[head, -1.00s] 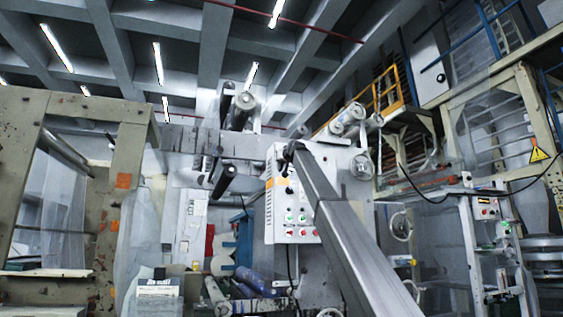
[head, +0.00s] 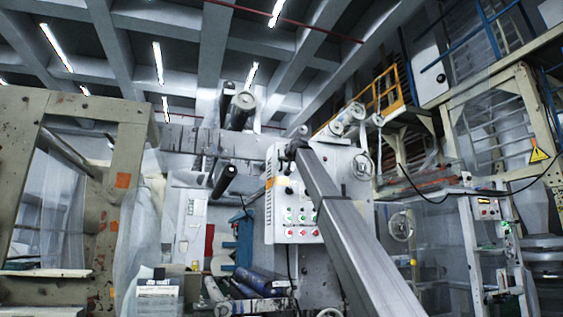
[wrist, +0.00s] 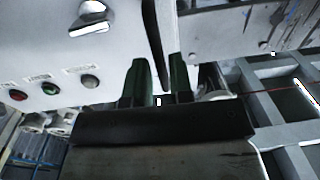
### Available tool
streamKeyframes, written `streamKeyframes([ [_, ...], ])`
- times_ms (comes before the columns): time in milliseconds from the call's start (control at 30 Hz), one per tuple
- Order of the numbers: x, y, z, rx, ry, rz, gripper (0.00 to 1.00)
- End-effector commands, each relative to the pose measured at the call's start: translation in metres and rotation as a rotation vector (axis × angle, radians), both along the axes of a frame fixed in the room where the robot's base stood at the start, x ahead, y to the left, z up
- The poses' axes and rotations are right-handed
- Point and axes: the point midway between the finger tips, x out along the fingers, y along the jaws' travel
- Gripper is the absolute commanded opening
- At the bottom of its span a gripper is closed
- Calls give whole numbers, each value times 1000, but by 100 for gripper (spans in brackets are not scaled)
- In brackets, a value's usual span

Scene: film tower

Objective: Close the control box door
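The control box (head: 283,218) is a white-grey box with an orange label and rows of coloured buttons, left of my arm in the head view. My arm covers its right part. In the wrist view its white button face (wrist: 60,50) fills the upper left, with a metal latch or knob (wrist: 92,17) near the top. My gripper (wrist: 163,75) has its two dark green fingers apart, close to the panel's right edge. A dark, narrow gap runs beside that edge. I cannot tell whether the fingers touch the panel, or how far the door stands open.
A beige machine frame (head: 128,175) stands at the left. Rollers (head: 240,108) stick out above and left of the box. Blue rolls (head: 262,282) lie below it. A second panel with buttons (head: 489,209) and a handwheel (head: 401,225) stand at the right.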

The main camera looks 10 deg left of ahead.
Motion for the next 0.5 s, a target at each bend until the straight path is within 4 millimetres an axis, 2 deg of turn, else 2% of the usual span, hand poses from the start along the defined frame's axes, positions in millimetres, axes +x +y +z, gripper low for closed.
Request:
streamKeyframes([
  [33, -10, -7, -2, 0, 0, 0, 21],
  [300, -50, -34, -1, -2, -1, 0, 21],
  [500, -61, -42, -1, -2, 0, 0, 21],
])
